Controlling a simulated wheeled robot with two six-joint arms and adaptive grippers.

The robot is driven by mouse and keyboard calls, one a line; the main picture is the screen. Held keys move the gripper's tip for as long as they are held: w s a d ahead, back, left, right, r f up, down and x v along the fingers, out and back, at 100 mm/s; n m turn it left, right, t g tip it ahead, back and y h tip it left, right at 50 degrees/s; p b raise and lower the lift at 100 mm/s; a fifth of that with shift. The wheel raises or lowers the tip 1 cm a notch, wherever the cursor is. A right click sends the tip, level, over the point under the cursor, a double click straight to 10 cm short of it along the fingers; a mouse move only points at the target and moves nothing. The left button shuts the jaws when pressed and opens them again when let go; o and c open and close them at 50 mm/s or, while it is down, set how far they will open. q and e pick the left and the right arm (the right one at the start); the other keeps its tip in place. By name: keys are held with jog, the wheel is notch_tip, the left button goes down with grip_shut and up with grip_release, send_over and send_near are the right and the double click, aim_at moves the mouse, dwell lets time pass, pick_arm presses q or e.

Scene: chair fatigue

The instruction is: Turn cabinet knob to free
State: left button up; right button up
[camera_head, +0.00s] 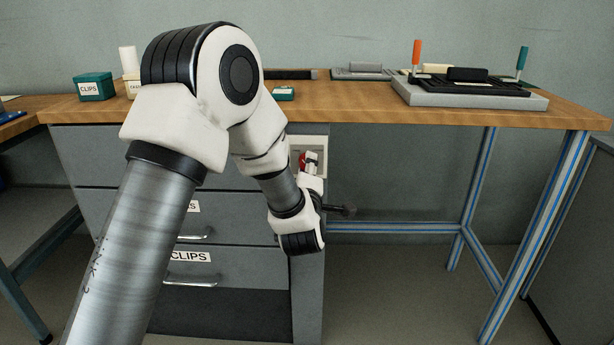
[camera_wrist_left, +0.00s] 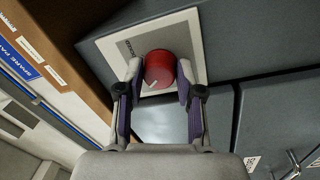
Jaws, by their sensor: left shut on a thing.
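The red round cabinet knob (camera_wrist_left: 159,70) sits on a pale square plate (camera_wrist_left: 202,40) fixed to the grey cabinet (camera_wrist_left: 228,25). A short white mark shows on the knob, towards its lower left in the wrist view. My left gripper (camera_wrist_left: 158,76) is shut on the knob, with one finger at each side of it. My right gripper is in neither view.
The cabinet's drawers, one labelled CLIPS (camera_head: 190,256), stand under the wooden bench top (camera_head: 350,112). A green clips box (camera_head: 94,87) and a grey tray with tools (camera_head: 470,98) are on top. Blue-striped bench legs (camera_head: 545,230) stand right, with open room under the bench.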

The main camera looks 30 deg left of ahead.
pick_arm(q)
jog(key=shift+n+b, duration=0.5)
jog(key=shift+n, duration=0.6)
jog(key=o, duration=1.2)
jog(key=shift+c, duration=0.2)
jog(key=v, duration=1.2)
